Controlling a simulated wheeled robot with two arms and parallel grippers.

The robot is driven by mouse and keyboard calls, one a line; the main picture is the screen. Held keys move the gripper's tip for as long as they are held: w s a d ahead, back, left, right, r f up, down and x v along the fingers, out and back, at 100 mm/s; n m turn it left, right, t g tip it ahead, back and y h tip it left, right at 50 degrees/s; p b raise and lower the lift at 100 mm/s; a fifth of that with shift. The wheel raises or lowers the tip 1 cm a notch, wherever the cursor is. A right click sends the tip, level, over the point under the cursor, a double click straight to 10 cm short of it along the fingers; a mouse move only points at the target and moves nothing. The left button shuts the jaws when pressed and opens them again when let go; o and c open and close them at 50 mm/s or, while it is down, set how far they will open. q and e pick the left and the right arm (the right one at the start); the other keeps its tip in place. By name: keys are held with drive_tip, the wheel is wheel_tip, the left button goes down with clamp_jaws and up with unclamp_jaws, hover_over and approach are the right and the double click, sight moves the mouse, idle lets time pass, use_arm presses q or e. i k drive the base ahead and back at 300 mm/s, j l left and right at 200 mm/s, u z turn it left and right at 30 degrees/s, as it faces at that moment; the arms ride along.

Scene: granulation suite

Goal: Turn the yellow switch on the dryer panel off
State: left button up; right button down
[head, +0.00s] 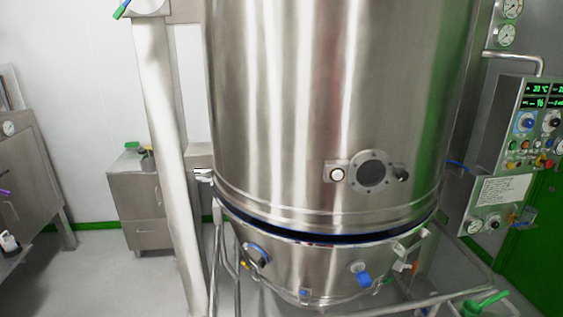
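The dryer panel (488,128) is a grey box at the right edge of the head view, beside the large steel dryer vessel (290,120). It carries green digital displays (534,103), two round dials and small coloured buttons and knobs below them. A small yellow-orange spot (537,162) in the lower row may be the yellow switch. It is too small to tell its position. The panel's right side is cut off by the picture edge. Neither of my grippers shows in this view.
A steel pipe frame (455,290) runs around the vessel's base at the lower right, with a green handle (487,302) near it. A steel cabinet (140,205) and a steel bench (30,180) stand at the left. Grey floor (100,285) is open at the lower left.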

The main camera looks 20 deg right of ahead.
sight(510, 164)
drive_tip(key=z, duration=2.1)
drive_tip(key=i+l+u, duration=0.1)
drive_tip(key=i+l, duration=0.7)
drive_tip(key=i+l+u, duration=0.15)
drive_tip(key=i+l, duration=0.75)
drive_tip(key=i+l+u, duration=0.15)
drive_tip(key=i+l, duration=0.65)
drive_tip(key=l, duration=0.25)
drive_tip(key=i+l+u, duration=0.15)
drive_tip(key=i+l, duration=0.2)
drive_tip(key=l, duration=0.15)
drive_tip(key=i+l, duration=0.35)
drive_tip(key=l, duration=0.2)
drive_tip(key=i+u, duration=0.05)
